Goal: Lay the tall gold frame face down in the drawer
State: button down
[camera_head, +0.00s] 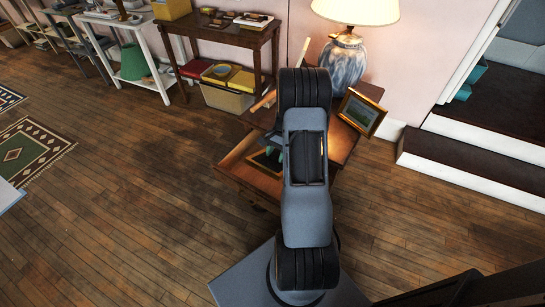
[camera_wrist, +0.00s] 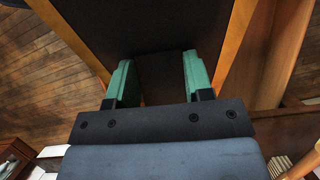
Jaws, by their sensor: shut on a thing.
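The tall gold frame (camera_wrist: 140,25) shows its black back and gold-brown edges in the wrist view. My gripper (camera_wrist: 158,72) has its green fingers on either side of a dark strut on that back and is shut on it. In the head view, part of the frame (camera_head: 264,161) shows low at the open wooden drawer (camera_head: 243,172), next to the green fingers (camera_head: 273,150). My arm hides much of the frame and drawer. I cannot tell whether the frame touches the drawer floor.
A smaller gold frame with a landscape picture (camera_head: 361,113) stands on the side table (camera_head: 345,142) above the drawer. A blue lamp (camera_head: 342,62) stands behind it. A dark console table (camera_head: 225,35) is at the back left.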

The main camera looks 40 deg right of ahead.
notch_tip(320, 180, down, 9)
jog(key=d+b, duration=0.2)
jog(key=b, duration=0.3)
jog(key=shift+w, duration=0.4)
jog(key=shift+f+b, duration=0.8)
jog(key=shift+f, duration=0.25)
dwell(0.3)
jog(key=shift+c, duration=2.2)
grip_release()
jog(key=p+v, duration=0.3)
jog(key=v, duration=1)
jog(key=shift+d+r, duration=0.1)
jog(key=shift+r, duration=0.3)
